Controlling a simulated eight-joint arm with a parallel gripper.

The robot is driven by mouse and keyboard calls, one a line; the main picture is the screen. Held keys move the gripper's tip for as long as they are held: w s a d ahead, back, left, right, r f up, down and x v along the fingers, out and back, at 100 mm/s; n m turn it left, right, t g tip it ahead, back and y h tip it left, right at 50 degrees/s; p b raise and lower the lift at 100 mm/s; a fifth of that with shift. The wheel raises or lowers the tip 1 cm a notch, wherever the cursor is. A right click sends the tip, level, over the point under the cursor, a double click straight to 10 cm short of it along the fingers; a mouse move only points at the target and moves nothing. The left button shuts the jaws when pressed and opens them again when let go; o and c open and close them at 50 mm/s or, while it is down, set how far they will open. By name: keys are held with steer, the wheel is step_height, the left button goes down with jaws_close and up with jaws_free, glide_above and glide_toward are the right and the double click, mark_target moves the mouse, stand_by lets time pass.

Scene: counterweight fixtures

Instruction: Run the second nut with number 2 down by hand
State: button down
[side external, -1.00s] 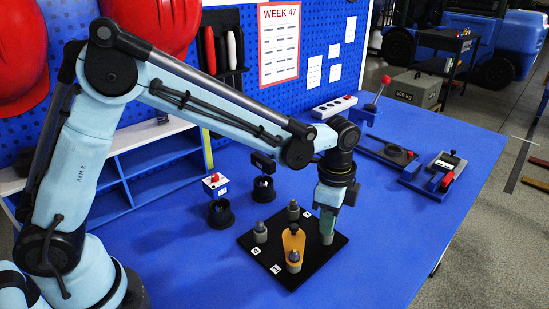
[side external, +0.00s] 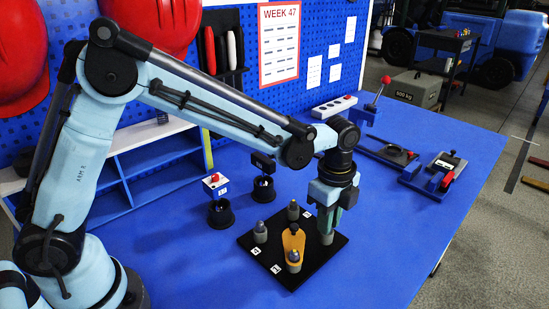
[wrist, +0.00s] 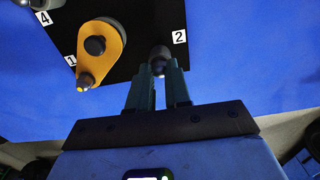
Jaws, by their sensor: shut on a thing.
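The black square fixture plate (side external: 318,262) lies on the blue table, with grey posts near its corners. My gripper (side external: 327,232) points down at the right corner post. In the wrist view my gripper (wrist: 158,72) has its fingers closed around the dark nut (wrist: 160,54) beside the label 2 (wrist: 179,37). The fingers hide part of the nut and its post, so its height on the thread cannot be told. An orange teardrop-shaped piece (wrist: 112,62) lies on the plate, with a dark knob (wrist: 95,46) on it, its narrow end around the post near label 1.
Two black cups (side external: 221,214) stand behind the plate. A red-knobbed lever device (side external: 372,108) and a clamp-like fixture (side external: 440,175) lie at the back right. A white-edged shelf (side external: 150,160) stands at left. The table right of the plate is clear.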

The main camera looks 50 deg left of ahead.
steer(key=c, duration=1.1)
jaws_free()
steer(key=shift+o, duration=0.2)
steer(key=shift+r, duration=0.15)
step_height(320, 180, up, 12)
steer(key=s+a+f+n+t, duration=0.3)
steer(key=s+a+n+t, duration=0.4)
steer(key=s+a+n, duration=0.6)
steer(key=a+n, duration=0.2)
steer(key=n, duration=0.3)
